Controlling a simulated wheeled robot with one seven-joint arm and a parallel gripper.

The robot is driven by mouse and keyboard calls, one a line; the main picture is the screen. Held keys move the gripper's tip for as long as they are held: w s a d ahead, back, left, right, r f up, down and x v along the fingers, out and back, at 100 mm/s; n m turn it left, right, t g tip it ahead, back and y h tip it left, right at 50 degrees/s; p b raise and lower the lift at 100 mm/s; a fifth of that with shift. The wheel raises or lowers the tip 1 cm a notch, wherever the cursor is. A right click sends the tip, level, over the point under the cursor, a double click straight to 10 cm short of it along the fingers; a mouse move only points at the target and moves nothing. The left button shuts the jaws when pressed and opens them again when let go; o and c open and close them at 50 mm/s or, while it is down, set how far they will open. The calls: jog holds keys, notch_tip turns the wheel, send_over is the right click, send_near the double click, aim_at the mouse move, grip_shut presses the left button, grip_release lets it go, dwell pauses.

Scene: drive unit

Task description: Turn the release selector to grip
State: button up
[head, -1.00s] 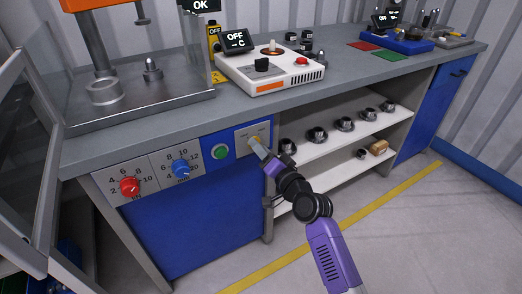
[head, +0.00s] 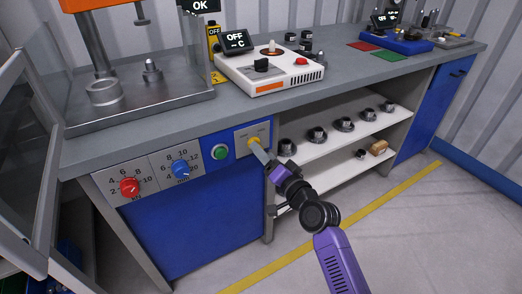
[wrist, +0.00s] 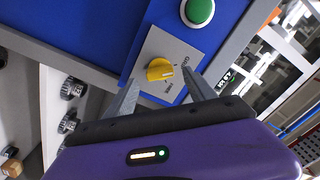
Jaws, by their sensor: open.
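The release selector is a yellow knob (head: 254,141) on a light plate (head: 243,149) at the right end of the blue front panel. The wrist view shows the knob (wrist: 160,70) with a mark on its right side. In the wrist view my gripper (wrist: 160,84) is open and empty, with a finger toward either side of the knob; I see no clear contact.
A green button (head: 220,152) sits left of the selector plate, then a blue dial (head: 181,169) and a red dial (head: 129,187). Open shelves (head: 318,150) with several metal parts stand to the right. The floor in front is clear.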

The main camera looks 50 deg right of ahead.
jog(key=v, duration=0.5)
dwell(0.5)
jog(key=s+a+f+n+g+y, duration=0.1)
jog(key=s+a+n+y, duration=0.2)
jog(key=s+a+n, duration=0.75)
jog(key=s+a+n+g+y, duration=0.1)
jog(key=s+a+n+y, duration=0.15)
jog(key=s+a, duration=1.45)
jog(key=s+d+r+p, duration=0.2)
jog(key=r+p, duration=0.5)
jog(key=s+d+r+p, duration=0.2)
jog(key=r+p, duration=0.5)
jog(key=p, duration=0.1)
jog(key=shift+s+d+r+g, duration=0.3)
jog(key=shift+s+d+r, duration=0.05)
jog(key=shift+s+r, duration=0.05)
